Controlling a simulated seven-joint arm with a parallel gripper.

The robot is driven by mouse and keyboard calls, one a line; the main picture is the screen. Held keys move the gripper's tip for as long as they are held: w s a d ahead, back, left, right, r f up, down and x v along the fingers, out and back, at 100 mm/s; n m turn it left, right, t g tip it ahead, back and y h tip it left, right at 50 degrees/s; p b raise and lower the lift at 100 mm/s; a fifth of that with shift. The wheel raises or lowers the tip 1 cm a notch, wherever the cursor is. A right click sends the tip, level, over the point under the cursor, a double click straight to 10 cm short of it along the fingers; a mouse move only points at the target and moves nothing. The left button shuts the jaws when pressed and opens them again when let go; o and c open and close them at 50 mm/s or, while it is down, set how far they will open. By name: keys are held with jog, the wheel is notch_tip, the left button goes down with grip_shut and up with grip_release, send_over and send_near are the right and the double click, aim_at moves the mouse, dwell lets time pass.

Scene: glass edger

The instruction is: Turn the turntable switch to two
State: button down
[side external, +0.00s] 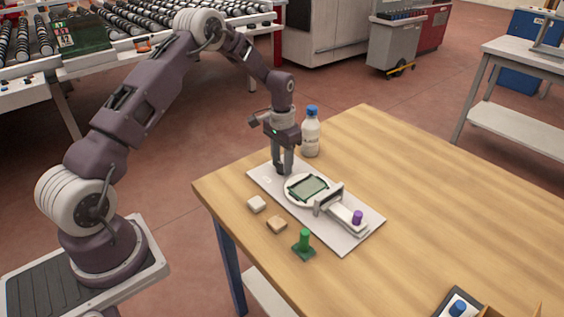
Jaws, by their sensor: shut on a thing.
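The edger's pale base plate (343,242) lies on the wooden table. On it is a round white turntable (291,195) bearing a square of greenish glass (308,188) with a dark edge. My gripper (283,171) points down at the plate's back-left end, just behind the turntable. Its fingers are shut on a small dark thing at the plate, which appears to be the turntable switch. The fingers hide most of it, and its marks and setting cannot be read. A grey bracket (329,197) and a purple knob (357,217) stand at the turntable's right.
A white bottle with a blue cap (311,136) stands close behind my gripper. A white block (257,204), a tan block (277,224) and a green peg on a base (304,243) sit along the plate's front-left side. The table's right side (450,190) is largely clear.

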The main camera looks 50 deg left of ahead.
aim_at(282, 164)
jog(key=c, duration=0.9)
grip_release()
notch_tip(282, 164, up, 7)
jog(key=shift+r, duration=0.1)
jog(key=s+d+r+t, duration=0.1)
jog(key=s+d+r, duration=0.35)
jog(key=r, duration=0.45)
jog(key=s+d+r+t, duration=0.1)
jog(key=s+d+r, duration=0.4)
jog(key=r, duration=0.4)
jog(key=s+d+t, duration=0.1)
jog(key=s+d, duration=0.1)
jog(key=s, duration=0.5)
jog(key=s+d+r+t, duration=0.1)
jog(key=s+d, duration=0.1)
jog(key=s, duration=0.6)
jog(key=s+d+r+t, duration=0.1)
jog(key=s+d, duration=0.1)
jog(key=s, duration=0.6)
jog(key=shift+d+t, duration=0.1)
jog(key=shift+t, duration=0.2)
